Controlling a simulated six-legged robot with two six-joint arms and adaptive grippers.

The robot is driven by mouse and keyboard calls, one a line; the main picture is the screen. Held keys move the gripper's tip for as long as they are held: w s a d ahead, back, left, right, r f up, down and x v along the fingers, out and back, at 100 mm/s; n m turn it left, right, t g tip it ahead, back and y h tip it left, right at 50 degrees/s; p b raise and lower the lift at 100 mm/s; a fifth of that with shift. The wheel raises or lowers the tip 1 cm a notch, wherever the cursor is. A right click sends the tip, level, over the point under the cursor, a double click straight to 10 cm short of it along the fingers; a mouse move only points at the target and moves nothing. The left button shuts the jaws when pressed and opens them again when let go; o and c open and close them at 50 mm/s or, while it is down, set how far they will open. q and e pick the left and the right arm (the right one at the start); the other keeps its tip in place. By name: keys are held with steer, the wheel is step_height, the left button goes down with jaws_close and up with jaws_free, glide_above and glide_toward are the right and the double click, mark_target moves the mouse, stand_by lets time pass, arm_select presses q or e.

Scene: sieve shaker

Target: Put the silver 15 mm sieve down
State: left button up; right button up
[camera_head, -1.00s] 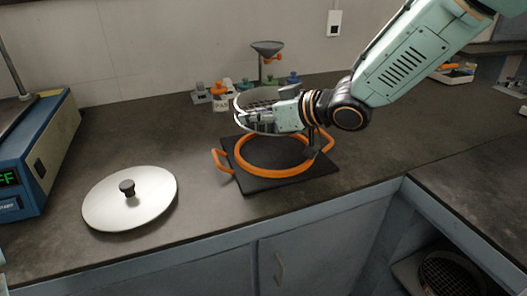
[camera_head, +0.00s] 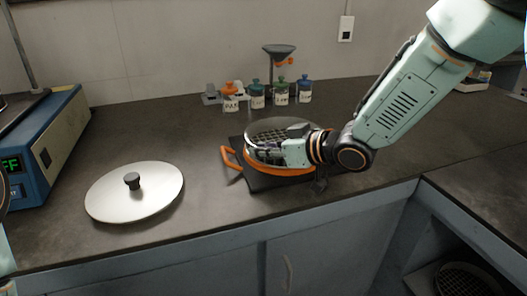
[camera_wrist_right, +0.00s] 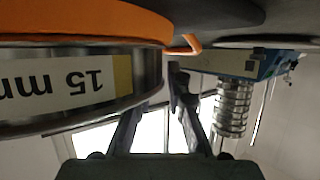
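The silver 15 mm sieve (camera_head: 262,127) is a round metal frame with a dark mesh. It sits level at the orange ring (camera_head: 250,164) on the black mat (camera_head: 262,184), close above it or touching. In the right wrist view its label reads "15 mm" upside down (camera_wrist_right: 60,85), with the orange ring (camera_wrist_right: 80,22) against it. My right gripper (camera_head: 264,152) is at the sieve's front right side. Its fingers (camera_wrist_right: 168,75) converge at the sieve wall and look shut on it; the contact is partly hidden. My left gripper is out of view.
A silver lid (camera_head: 150,196) with a black knob lies on the counter at left. A blue machine (camera_head: 50,140) with a green display stands at far left. Several labelled bottles (camera_head: 281,93) and a funnel stand (camera_head: 279,50) are behind the sieve.

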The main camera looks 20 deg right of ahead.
steer(key=o, duration=0.3)
steer(key=shift+s+a+r, duration=0.1)
steer(key=shift+s+r, duration=0.05)
steer(key=shift+w+f, duration=0.2)
steer(key=shift+s+d+r, duration=0.25)
steer(key=shift+s+r, duration=0.05)
steer(key=shift+s, duration=0.05)
steer(key=p+v, duration=0.3)
steer(key=v, duration=0.4)
steer(key=shift+s+d+r, duration=0.1)
steer(key=shift+r, duration=0.05)
steer(key=shift+p+v, duration=1.4)
steer(key=shift+v, duration=0.5)
steer(key=shift+s, duration=0.1)
